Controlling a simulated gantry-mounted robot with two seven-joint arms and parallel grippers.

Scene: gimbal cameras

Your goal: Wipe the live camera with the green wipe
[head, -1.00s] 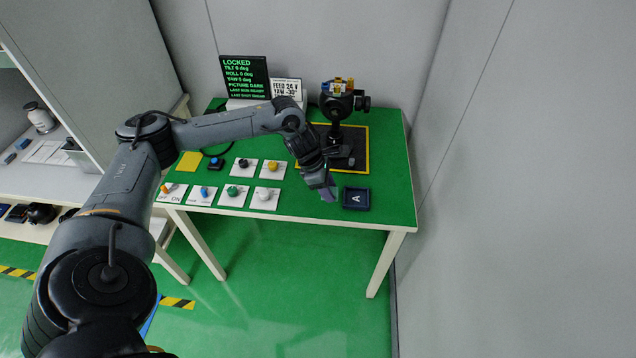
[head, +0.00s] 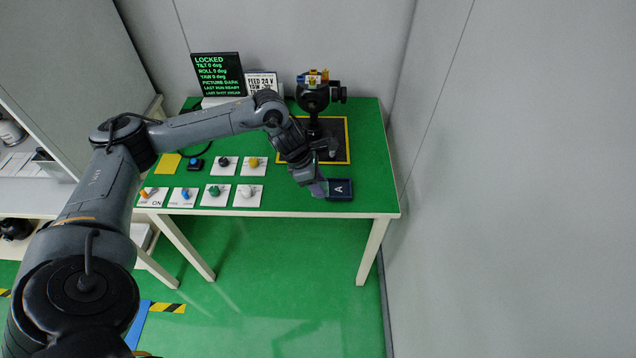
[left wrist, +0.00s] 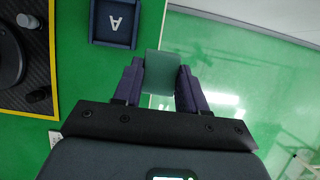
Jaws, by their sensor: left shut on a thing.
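My left gripper (head: 319,188) is over the front edge of the green table (head: 365,195), just left of the dark tray marked A (head: 340,182). In the left wrist view, its two dark purple fingers are shut on the green wipe (left wrist: 160,72), a thin grey-green piece that sticks out between them. The wipe is hard to make out in the head view. The black gimbal camera (head: 313,98) stands upright on a dark yellow-edged mat (head: 342,155) behind the gripper, and my forearm hides part of the mat. My right gripper is not in view.
A screen reading LOCKED and PICTURE DARK (head: 218,75) stands at the back left, beside a white FEED 24 V sign (head: 261,82). A grey wall closes the right side.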

